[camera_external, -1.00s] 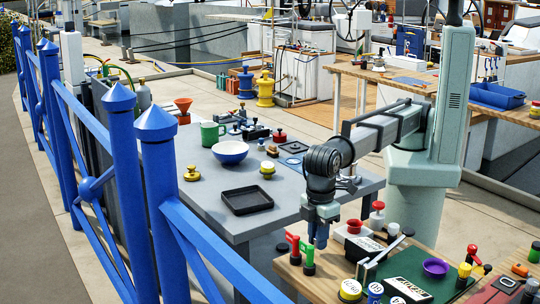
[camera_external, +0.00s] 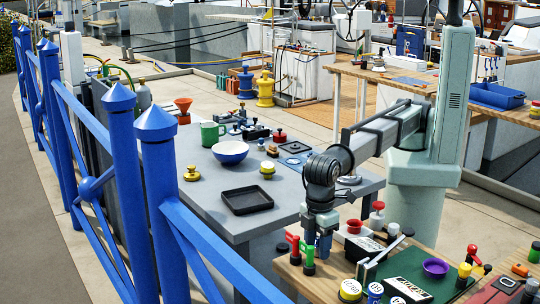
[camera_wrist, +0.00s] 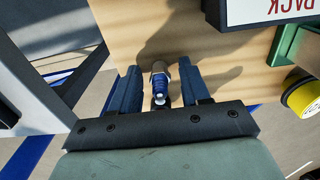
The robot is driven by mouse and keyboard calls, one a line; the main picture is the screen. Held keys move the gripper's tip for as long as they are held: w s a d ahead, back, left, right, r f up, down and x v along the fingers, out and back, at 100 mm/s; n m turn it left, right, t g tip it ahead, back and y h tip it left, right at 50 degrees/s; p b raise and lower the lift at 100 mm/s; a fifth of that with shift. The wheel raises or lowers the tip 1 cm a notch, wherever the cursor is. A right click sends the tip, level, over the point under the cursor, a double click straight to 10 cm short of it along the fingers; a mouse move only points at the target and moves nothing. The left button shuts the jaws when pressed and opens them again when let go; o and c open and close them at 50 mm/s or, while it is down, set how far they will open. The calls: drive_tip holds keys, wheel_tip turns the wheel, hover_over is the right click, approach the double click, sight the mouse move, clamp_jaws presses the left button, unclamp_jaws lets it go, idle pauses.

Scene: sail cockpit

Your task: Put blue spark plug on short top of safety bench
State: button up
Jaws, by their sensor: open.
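The blue spark plug (camera_wrist: 160,80), with a pale metal tip, is between the two fingers of my gripper (camera_wrist: 160,88) in the wrist view, over the wooden top. The fingers are apart, with a visible gap on each side of the plug. In the external view my gripper (camera_external: 318,248) points down at the left end of the wooden bench top (camera_external: 318,286), and I cannot make out the plug there. A grey table (camera_external: 215,205) stands behind it. I cannot tell which surface is the short top of the safety bench.
Red and green handled items (camera_external: 308,258) stand close left of my gripper. A white labelled box (camera_wrist: 262,10) and a yellow cap (camera_wrist: 303,97) are to the right. A black tray (camera_external: 246,200) and a blue bowl (camera_external: 230,152) sit on the grey table. A blue railing (camera_external: 160,200) runs left.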

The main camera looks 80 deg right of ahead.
wheel_tip(320, 180, up, 12)
drive_tip(key=shift+r, duration=0.2)
idle(0.5)
